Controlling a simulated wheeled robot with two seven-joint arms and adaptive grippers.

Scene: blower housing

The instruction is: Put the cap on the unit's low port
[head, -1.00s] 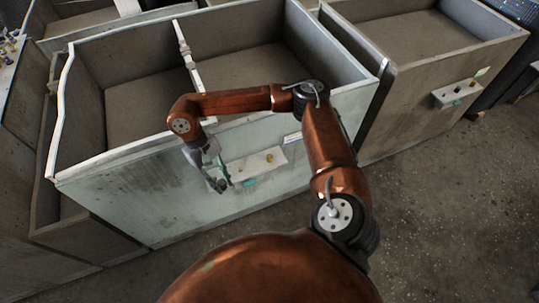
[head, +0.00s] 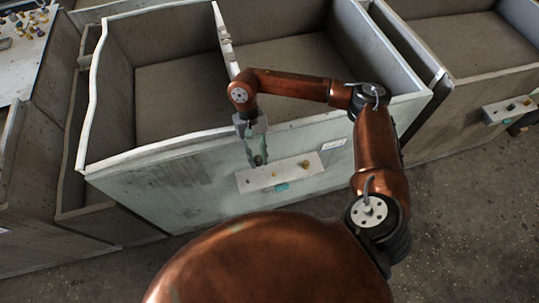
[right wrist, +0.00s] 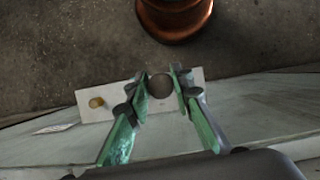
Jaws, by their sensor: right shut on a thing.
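The unit is a large pale green open-topped housing (head: 190,195). A pale plate (head: 255,182) sits low on its front face, with a small brass port (head: 306,163) at its right; this brass port shows at the left in the right wrist view (right wrist: 97,102). My right gripper (head: 259,162) points down in front of the plate's left end. Its green fingers (right wrist: 161,84) are shut on a dark round cap (right wrist: 160,87), which covers part of the plate behind it. Whether the cap touches a port cannot be told. My left gripper is not in view.
A grey housing (head: 455,125) with a similar plate (head: 512,108) stands at the right. A table (head: 22,70) with several small coloured fittings is at the upper left. The concrete floor (head: 465,215) is clear at the lower right.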

